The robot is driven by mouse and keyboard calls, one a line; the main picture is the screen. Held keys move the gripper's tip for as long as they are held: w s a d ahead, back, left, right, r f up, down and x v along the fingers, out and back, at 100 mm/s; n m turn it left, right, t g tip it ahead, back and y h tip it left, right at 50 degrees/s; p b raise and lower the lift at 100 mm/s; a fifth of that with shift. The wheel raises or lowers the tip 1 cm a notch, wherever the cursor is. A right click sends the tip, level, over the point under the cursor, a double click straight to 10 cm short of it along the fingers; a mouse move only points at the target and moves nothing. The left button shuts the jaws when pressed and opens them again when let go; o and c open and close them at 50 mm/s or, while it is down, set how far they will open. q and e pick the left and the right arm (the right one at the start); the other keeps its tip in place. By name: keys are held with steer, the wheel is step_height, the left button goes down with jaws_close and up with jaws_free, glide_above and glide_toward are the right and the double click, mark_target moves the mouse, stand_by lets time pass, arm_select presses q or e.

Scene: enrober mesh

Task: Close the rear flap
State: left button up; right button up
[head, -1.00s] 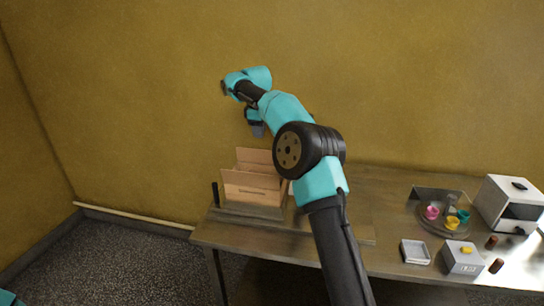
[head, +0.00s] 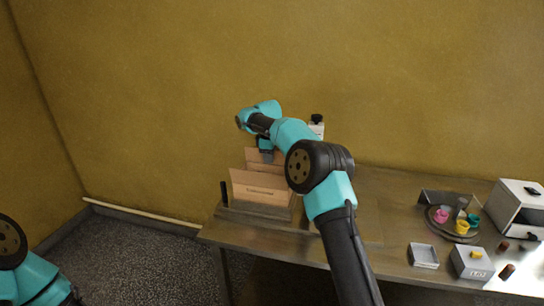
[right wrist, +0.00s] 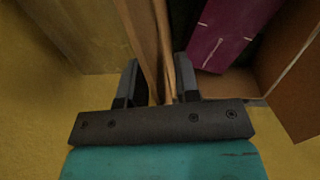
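The open cardboard box (head: 262,203) stands on the left part of the table, its front flap (head: 258,186) raised. The rear flap (head: 252,158) stands up behind it, partly hidden by my right arm. My right gripper (head: 266,156) points down at the rear flap. In the right wrist view, the fingers of my right gripper (right wrist: 157,75) are apart, on either side of upright cardboard panels (right wrist: 160,45), with gaps visible. A magenta item (right wrist: 225,35) with white marks lies inside the box. Only part of my left arm shows; its gripper is out of view.
A dark upright post (head: 224,193) stands left of the box. A white bottle with a black cap (head: 316,128) shows behind my right arm. Far right are a round tray (head: 440,228) with colored cups, a shallow dish (head: 423,256) and white boxes (head: 519,208).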

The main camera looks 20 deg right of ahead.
jaws_close()
stand_by(0.3)
steer(key=shift+s+a+t+h, duration=0.1)
steer(key=shift+s+t+h, duration=0.1)
steer(key=shift+t+h, duration=0.15)
stand_by(0.4)
steer(key=shift+s+a+f+t+h, duration=0.15)
steer(key=shift+s+a+t+h, duration=0.1)
steer(key=shift+t+h, duration=0.4)
steer(key=shift+s+a+f+t+h, duration=0.15)
steer(key=shift+s+t+h, duration=0.15)
steer(key=shift+t, duration=0.6)
steer(key=shift+s+a+f+t+h, duration=0.15)
steer(key=shift+s+t+h, duration=0.1)
steer(key=shift+t+h, duration=0.4)
steer(key=shift+t, duration=0.45)
jaws_free()
